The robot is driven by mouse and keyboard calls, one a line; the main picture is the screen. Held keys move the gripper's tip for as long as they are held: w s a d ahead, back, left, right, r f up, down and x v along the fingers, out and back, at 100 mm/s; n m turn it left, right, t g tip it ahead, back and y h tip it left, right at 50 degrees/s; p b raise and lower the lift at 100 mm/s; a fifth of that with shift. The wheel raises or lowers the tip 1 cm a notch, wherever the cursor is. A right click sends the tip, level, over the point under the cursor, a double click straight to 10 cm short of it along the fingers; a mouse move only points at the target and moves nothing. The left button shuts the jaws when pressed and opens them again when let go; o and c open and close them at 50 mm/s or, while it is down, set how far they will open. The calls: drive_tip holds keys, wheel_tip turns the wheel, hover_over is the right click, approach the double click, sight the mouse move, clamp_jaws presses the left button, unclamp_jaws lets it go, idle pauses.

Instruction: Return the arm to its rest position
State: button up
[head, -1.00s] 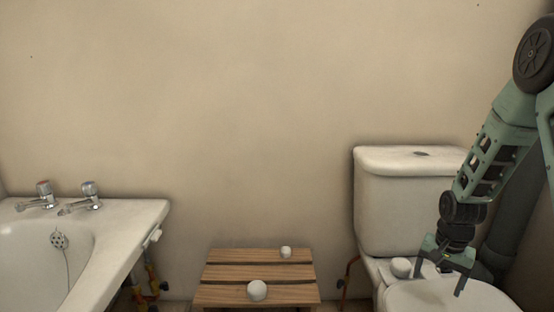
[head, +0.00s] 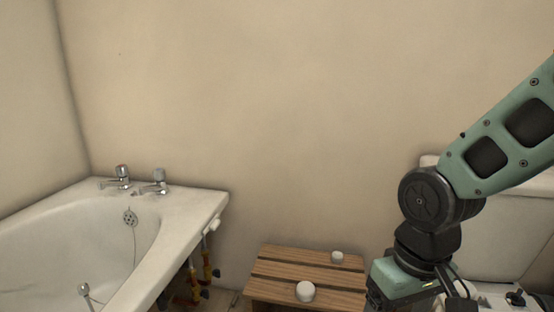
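My green and black arm (head: 510,145) comes in from the right edge and bends down at a round black joint. My gripper (head: 398,284) hangs at the lower right, in front of the toilet and beside the right end of the wooden stool. Only its upper body shows. Its fingers are not visible at the bottom edge of the picture, so I cannot see whether they are open or what is between them.
A slatted wooden stool (head: 270,268) bears two white round pieces, one front (head: 305,291) and one back (head: 337,257). The bathtub (head: 190,208) with taps stands left. The toilet (head: 515,225) is partly hidden behind my arm. The wall above the stool is clear.

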drive_tip(key=s+a+r+n, duration=0.3)
drive_tip(key=s+a+n, duration=0.2)
drive_tip(key=s, duration=0.5)
wheel_tip(320, 180, up, 31)
drive_tip(key=p, duration=3.1)
drive_tip(key=shift+w+d, duration=0.15)
drive_tip(key=shift+w, duration=0.25)
